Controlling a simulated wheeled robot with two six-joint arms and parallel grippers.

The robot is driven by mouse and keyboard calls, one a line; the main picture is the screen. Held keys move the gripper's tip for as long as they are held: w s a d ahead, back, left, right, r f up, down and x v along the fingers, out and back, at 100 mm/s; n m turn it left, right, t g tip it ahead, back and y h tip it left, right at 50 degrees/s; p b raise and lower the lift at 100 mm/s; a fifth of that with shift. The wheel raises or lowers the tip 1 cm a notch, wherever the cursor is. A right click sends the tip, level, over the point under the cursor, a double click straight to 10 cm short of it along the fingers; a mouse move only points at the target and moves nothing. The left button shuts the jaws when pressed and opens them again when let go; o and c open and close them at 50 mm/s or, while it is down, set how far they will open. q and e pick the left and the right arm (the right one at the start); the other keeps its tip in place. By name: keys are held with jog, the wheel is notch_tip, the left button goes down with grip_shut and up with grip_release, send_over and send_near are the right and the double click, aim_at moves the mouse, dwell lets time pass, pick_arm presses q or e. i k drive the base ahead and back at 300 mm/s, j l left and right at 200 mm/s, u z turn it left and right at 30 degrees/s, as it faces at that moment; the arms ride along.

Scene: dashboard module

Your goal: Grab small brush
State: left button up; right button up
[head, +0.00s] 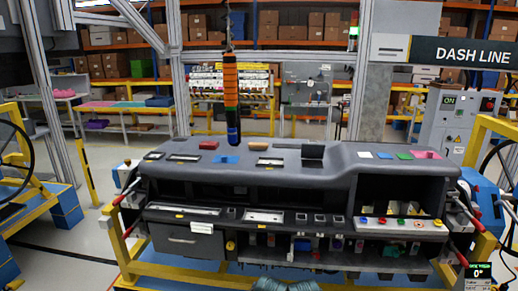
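I cannot make out a small brush for certain. A small tan, elongated object (258,147) lies on the top of the dark dashboard module (330,174), near its back edge; it may be a brush, but it is too small to tell. A small red block (208,145) lies to its left, and a flat blue piece (227,159) is in front and to the left. Neither of my grippers shows in the head view.
An orange and black tool (231,95) hangs over the module's back edge. A black box (312,151) and small coloured pads (404,155) are on the module's top right. Yellow frame rails (190,280) run below. A grey control cabinet (450,125) stands at right.

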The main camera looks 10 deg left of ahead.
aim_at(255, 146)
jog(key=z, duration=0.6)
jog(key=j+z, duration=0.65)
jog(key=z, duration=0.15)
jog(key=k+j+z, duration=0.15)
jog(key=j+z, duration=0.25)
jog(key=k+j+z, duration=0.1)
jog(key=j, duration=0.3)
jog(key=k+j+z, duration=0.1)
jog(key=k+j, duration=0.2)
jog(key=k+j+z, duration=0.1)
jog(key=j, duration=0.35)
jog(key=k, duration=0.1)
